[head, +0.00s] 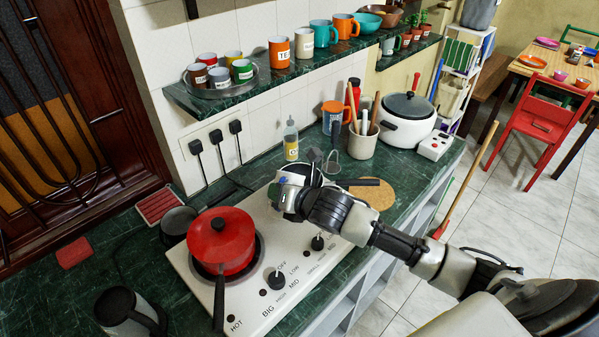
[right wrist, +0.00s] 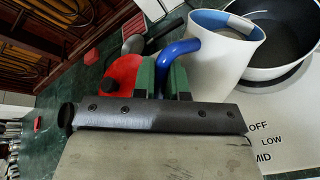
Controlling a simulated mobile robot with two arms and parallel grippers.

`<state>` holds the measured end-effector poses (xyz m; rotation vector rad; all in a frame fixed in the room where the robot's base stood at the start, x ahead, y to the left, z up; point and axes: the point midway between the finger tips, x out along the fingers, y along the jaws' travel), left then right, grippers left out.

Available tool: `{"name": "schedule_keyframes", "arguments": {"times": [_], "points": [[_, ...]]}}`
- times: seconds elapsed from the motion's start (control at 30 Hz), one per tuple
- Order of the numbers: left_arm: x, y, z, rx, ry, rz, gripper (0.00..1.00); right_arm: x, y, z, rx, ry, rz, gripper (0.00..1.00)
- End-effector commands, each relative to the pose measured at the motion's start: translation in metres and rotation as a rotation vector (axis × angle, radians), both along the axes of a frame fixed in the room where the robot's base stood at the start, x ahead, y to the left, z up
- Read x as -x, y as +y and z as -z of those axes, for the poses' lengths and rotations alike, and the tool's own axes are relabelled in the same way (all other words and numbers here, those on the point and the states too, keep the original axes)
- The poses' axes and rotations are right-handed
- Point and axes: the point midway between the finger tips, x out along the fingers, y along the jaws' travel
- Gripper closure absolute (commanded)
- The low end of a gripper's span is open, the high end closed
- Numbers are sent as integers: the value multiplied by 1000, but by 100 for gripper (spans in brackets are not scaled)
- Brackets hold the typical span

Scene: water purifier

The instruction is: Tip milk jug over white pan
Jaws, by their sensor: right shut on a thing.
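My right gripper (right wrist: 163,76) is shut on the blue handle (right wrist: 180,47) of the milk jug (right wrist: 222,60). The jug is white outside and blue inside, with something pale showing within its rim. The white pan (right wrist: 262,73) has a dark interior that looks empty. It is just beyond the jug in the right wrist view, and the jug's rim overlaps its near side there. I cannot tell how far the jug is above the pan or whether it is tilted. In the head view my right gripper (head: 292,190) and arm largely hide both. My left gripper is out of view.
A lidded red pot (head: 222,240) sits on the left burner of the white stove (head: 262,306). Behind the arm stand a squeeze bottle (head: 291,142), a utensil crock (head: 362,145) and a rice cooker (head: 405,125). A shelf of mugs (head: 215,107) overhangs the counter.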

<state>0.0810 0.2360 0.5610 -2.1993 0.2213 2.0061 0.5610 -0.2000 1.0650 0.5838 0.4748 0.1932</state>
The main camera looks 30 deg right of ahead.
Motion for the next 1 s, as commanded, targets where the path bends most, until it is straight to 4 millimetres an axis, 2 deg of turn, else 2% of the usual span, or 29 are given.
{"name": "schedule_keyframes", "arguments": {"times": [1.0], "points": [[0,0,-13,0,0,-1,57,-6,-6,-12,-83,79,0,100]]}}
